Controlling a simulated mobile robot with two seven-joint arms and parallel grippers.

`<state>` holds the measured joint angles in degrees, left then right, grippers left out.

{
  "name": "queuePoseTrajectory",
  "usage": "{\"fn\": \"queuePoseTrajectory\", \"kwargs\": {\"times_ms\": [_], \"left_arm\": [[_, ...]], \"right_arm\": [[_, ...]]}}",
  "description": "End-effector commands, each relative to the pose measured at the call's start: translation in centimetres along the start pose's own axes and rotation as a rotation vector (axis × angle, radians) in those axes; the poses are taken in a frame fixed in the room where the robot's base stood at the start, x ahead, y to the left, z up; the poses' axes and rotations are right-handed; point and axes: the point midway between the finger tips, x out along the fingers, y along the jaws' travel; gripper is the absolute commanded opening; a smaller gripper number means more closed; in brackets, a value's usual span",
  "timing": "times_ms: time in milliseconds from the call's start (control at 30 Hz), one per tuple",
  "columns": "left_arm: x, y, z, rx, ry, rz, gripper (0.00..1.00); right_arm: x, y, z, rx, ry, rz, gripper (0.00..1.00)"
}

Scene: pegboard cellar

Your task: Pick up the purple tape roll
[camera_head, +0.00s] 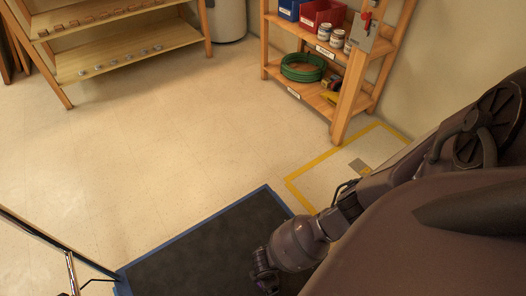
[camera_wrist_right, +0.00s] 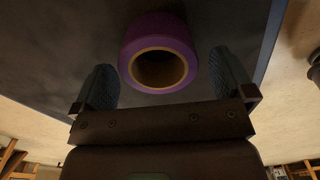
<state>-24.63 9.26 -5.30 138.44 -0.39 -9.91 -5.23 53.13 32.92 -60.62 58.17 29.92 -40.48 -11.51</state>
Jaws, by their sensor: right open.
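The purple tape roll (camera_wrist_right: 160,27) shows at the top middle of the right wrist view, with its tan-rimmed hole facing the camera. It appears against the dark surface with a blue border (camera_wrist_right: 60,50). My right gripper (camera_wrist_right: 163,62) is open, with one finger on each side of the roll's lower part in the picture. No contact shows, and the depth gap is hard to judge. In the head view, my right gripper (camera_head: 264,274) is over the dark blue-edged surface (camera_head: 190,258), and the roll cannot be seen. My left gripper is not in view.
A wooden shelf (camera_head: 330,97) with bins, jars and a green hose coil (camera_head: 303,68) stands at the back right. A wooden rack (camera_head: 130,55) stands at the back left. Yellow tape (camera_head: 305,172) marks a floor area. The floor between is clear.

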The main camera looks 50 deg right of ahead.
Motion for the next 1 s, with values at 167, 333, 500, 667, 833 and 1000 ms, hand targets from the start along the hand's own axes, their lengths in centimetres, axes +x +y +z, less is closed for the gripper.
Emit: {"fn": "queuePoseTrajectory", "kwargs": {"times_ms": [167,333,500,667,833,1000], "left_arm": [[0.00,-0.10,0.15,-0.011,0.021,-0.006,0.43],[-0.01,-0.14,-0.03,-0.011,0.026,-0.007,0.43],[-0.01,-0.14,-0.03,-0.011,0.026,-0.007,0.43],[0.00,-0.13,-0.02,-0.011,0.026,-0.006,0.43],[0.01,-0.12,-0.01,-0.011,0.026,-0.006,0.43],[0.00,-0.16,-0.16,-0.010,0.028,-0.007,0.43]], "right_arm": [[1.20,-0.04,0.01,0.000,-0.001,-0.001,1.00],[1.06,0.16,-0.08,0.000,0.001,0.002,1.00],[1.05,0.14,-0.08,0.000,0.001,0.002,0.83],[1.06,0.11,-0.06,0.000,0.001,0.002,0.59],[1.06,0.10,-0.06,0.000,0.001,0.002,0.48],[0.85,0.14,-0.07,0.001,0.001,0.002,0.48]]}}
